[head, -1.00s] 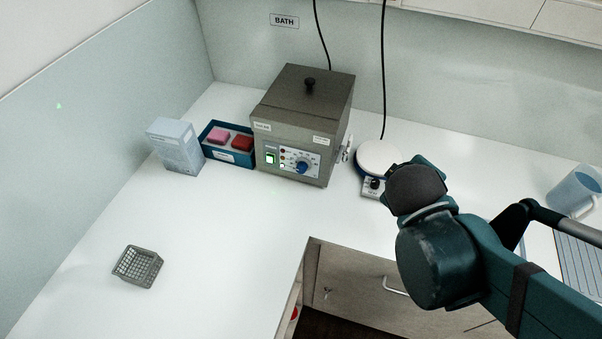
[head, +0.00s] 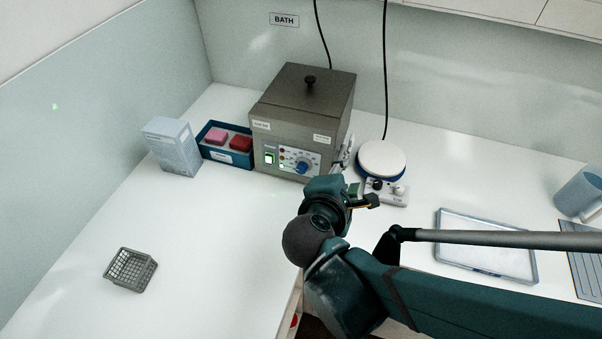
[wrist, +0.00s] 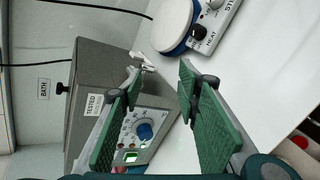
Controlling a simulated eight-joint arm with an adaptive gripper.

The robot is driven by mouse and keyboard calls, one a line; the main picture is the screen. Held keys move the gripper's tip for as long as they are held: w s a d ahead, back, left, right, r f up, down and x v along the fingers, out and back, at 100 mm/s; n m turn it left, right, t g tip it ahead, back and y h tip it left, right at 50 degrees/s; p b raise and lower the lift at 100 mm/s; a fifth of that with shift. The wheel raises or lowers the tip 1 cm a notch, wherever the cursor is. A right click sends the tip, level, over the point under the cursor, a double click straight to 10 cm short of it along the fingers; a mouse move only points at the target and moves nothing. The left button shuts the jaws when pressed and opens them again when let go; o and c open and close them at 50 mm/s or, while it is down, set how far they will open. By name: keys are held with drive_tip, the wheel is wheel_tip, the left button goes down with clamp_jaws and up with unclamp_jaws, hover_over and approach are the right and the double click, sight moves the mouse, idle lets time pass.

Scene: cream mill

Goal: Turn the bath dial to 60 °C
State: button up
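The bath (head: 303,100) is a grey-brown metal box with a black lid knob, standing against the back wall. Its blue dial (head: 302,168) is on the front panel, beside a lit green switch (head: 269,158). In the head view my wrist is in front of and to the right of the bath, apart from the dial.
A hot plate (head: 382,160) with a round white top stands right of the bath. A blue tray (head: 226,156) with pink and red blocks and a pale box (head: 172,147) stand left. A grey wire basket (head: 130,270) is at front left. The counter before the bath is clear.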

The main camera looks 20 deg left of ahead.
sight(301, 170)
drive_tip(key=s+a+n+t+y+b, duration=0.1)
drive_tip(key=s+a+n, duration=0.2)
drive_tip(key=a, duration=0.2)
drive_tip(key=s+a+f+n+t+y+b, duration=0.1)
drive_tip(key=s+a+n, duration=0.2)
drive_tip(key=a, duration=0.3)
drive_tip(key=shift+s+f+y, duration=0.2)
drive_tip(key=shift+y, duration=0.2)
drive_tip(key=shift+w, duration=0.15)
drive_tip(key=shift+b+x, duration=1.1)
drive_tip(key=shift+x, duration=2.65)
drive_tip(key=shift+d+r, duration=0.1)
drive_tip(key=shift+r, duration=0.05)
drive_tip(key=shift+c, duration=0.5)
drive_tip(key=c, duration=0.8)
